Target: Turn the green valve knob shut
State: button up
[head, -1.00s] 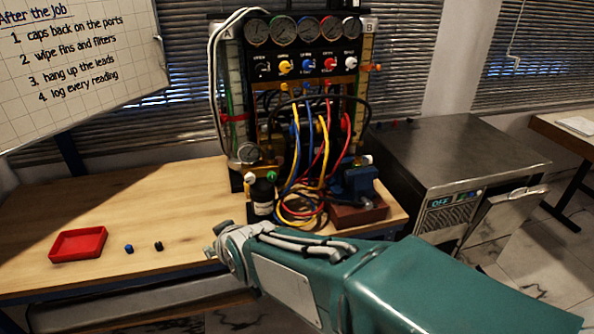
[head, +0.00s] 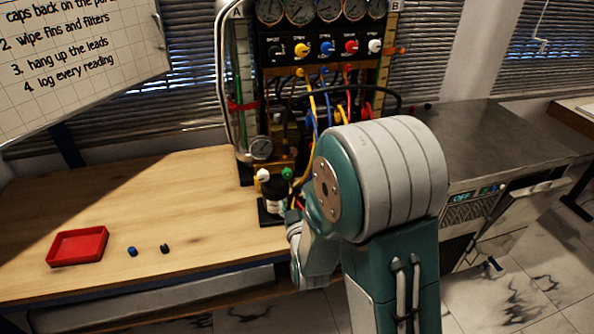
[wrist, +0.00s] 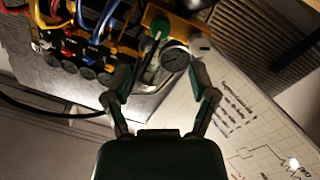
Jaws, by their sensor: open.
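The green valve knob (head: 287,173) sits on the brass fitting low on the gauge rig, right of a white knob (head: 263,175). In the wrist view the green knob (wrist: 160,24) is beyond and between my fingertips, next to a round gauge (wrist: 175,58). My gripper (wrist: 161,67) is open, its two fingers spread with nothing held. I see no contact with the knob. In the head view my arm stands in front of the rig's lower right, and my fingertips cannot be made out there.
Several hoses (head: 312,105) hang from the rig's front, and a dark canister (head: 275,205) stands just below the knobs. A red tray (head: 78,246), a blue cap (head: 132,251) and a black cap (head: 165,248) lie on the bench's left. The bench middle is clear.

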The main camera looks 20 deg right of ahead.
aim_at(287, 176)
jog(key=w, duration=1)
jog(key=shift+w+d, duration=0.15)
jog(key=shift+d, duration=0.15)
grip_shut()
